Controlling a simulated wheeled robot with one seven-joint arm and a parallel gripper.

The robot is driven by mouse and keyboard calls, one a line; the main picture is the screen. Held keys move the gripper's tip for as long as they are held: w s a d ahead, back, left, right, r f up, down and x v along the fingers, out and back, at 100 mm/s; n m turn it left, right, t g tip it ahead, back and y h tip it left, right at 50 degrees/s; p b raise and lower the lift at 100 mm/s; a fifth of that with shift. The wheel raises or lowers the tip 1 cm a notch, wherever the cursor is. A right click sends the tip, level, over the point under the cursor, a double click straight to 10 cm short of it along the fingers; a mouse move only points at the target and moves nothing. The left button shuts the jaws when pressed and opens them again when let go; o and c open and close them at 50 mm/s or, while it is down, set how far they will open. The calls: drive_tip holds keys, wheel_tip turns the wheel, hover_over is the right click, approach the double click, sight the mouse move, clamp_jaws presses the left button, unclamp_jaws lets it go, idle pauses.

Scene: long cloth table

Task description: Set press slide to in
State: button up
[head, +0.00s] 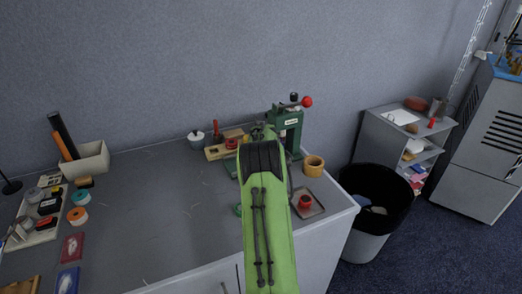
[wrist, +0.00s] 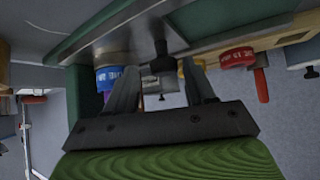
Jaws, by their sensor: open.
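The green press (head: 287,122) stands at the back right of the grey table, with a red-balled lever at its top. In the wrist view, green parts (wrist: 84,97) and a metal plate fill the left and top. My gripper (wrist: 163,84) is open, its two dark fingers pointing into the scene. A small black block or knob (wrist: 162,64) shows between and beyond the fingers; I cannot tell whether it belongs to the press slide. No contact is clear. In the head view my green arm covers the gripper and the press's left part, so the slide's position cannot be told.
A yellow-brown tape roll (head: 313,166) and a tray (head: 309,204) with a red item lie right of my arm. A wooden block (head: 216,152) and a white-lidded pot (head: 196,140) stand left of the press. A black-lined bin (head: 375,196) stands beyond the table's right edge.

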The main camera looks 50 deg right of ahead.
drive_tip(key=p+v, duration=0.2)
drive_tip(key=v, duration=1.3)
drive_tip(key=shift+s+a+r, duration=0.2)
drive_tip(key=shift+r, duration=0.05)
